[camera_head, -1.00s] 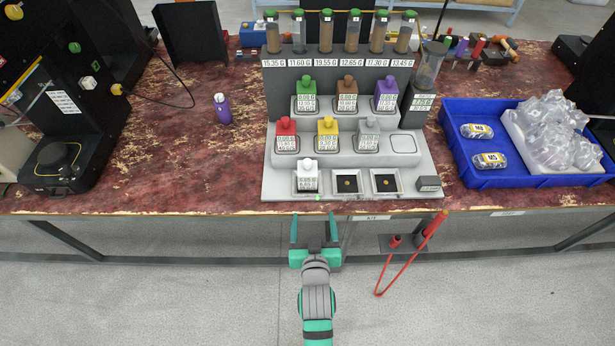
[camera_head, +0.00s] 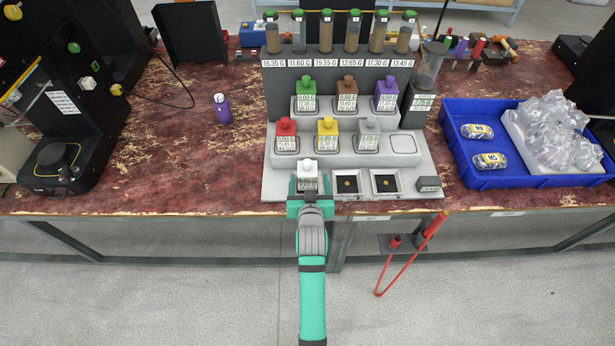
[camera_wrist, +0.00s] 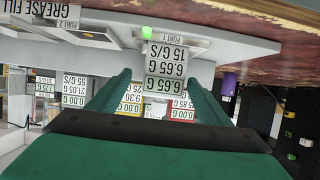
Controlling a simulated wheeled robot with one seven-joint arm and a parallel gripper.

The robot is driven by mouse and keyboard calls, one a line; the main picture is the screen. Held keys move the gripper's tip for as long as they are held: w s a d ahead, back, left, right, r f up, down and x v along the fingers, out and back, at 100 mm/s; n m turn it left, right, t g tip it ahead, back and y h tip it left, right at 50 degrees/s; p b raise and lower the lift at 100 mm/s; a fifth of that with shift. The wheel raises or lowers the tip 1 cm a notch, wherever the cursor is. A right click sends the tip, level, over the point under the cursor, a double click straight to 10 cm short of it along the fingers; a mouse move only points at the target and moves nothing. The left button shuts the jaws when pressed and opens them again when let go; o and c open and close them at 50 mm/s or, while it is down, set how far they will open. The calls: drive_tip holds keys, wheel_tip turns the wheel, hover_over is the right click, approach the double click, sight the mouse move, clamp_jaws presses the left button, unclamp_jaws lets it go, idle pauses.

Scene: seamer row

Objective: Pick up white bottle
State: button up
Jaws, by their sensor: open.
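The white bottle (camera_head: 308,168) stands upright in the front left slot of the grey stepped stand (camera_head: 268,184). Its lower part is partly hidden by my gripper in the head view. My gripper (camera_head: 310,188) is open, with its two green fingers reaching forward on either side of the bottle. In the wrist view the bottle's label (camera_wrist: 165,70) shows between the two fingertips, and the view is upside down. I cannot tell whether either finger touches the bottle.
Two empty-looking slots (camera_head: 366,194) lie right of the bottle. Red (camera_head: 286,128), yellow (camera_head: 327,128) and grey (camera_head: 369,127) bottles stand on the step behind. A blue tray (camera_head: 460,170) is at the right; a purple bottle (camera_head: 222,108) stands at the left.

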sight(307, 180)
drive_tip(key=x, duration=0.3)
drive_tip(key=shift+w+a, duration=0.1)
drive_tip(key=shift+a, duration=0.25)
drive_tip(key=shift+w+f, duration=0.15)
drive_tip(key=shift+w, duration=0.45)
drive_tip(key=shift+w, duration=0.1)
drive_tip(key=c, duration=0.7)
drive_tip(key=shift+d, duration=0.15)
drive_tip(key=c, duration=0.5)
drive_tip(key=shift+c, duration=0.8)
